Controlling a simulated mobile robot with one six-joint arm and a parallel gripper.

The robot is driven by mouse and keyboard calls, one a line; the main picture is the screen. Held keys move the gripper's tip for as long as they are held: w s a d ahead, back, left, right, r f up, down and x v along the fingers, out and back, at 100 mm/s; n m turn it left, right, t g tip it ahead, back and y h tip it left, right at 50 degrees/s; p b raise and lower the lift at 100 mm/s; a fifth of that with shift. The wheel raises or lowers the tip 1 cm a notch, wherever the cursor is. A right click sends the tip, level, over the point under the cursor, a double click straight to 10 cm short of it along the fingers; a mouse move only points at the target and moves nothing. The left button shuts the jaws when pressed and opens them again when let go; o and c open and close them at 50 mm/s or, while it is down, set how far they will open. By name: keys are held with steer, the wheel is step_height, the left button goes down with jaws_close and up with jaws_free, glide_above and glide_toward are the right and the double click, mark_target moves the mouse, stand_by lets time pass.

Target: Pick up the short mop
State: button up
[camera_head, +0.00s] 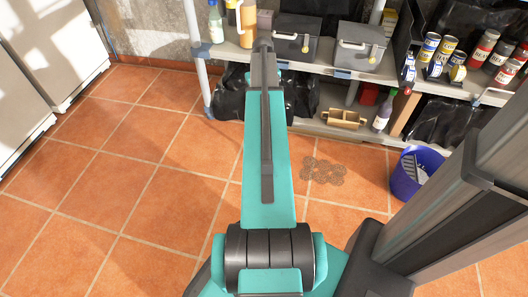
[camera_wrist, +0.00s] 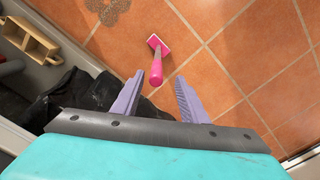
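A short mop (camera_wrist: 156,69) with a thick pink handle and a small pink, white-edged head lies or stands on the tiled floor; I cannot tell which. It is in the upper middle of the wrist view. My gripper (camera_wrist: 160,76) is open, with its two purple fingers spread and nothing between them. The handle end appears between the fingertips in the picture, with the floor beyond; no contact shows. In the head view my arm covers the middle, and neither the mop nor my gripper's fingers can be seen.
A grey shelf (camera_head: 350,76) at the back holds toolboxes (camera_head: 361,46), cans and bottles. A black bag (camera_head: 230,97) sits under it. A wooden caddy (camera_head: 343,118) is on the lower shelf. A blue bucket (camera_head: 405,185) stands right. The floor at left is clear.

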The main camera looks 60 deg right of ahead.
steer(key=shift+f+b, duration=0.35)
steer(key=shift+f, duration=1.4)
steer(key=f+b, duration=0.1)
steer(key=f, duration=0.2)
steer(key=f+b, duration=0.1)
steer(key=f, duration=0.1)
steer(key=shift+s+d+f+b, duration=0.1)
steer(key=shift+d+b, duration=0.2)
steer(key=shift+c, duration=0.2)
jaws_close()
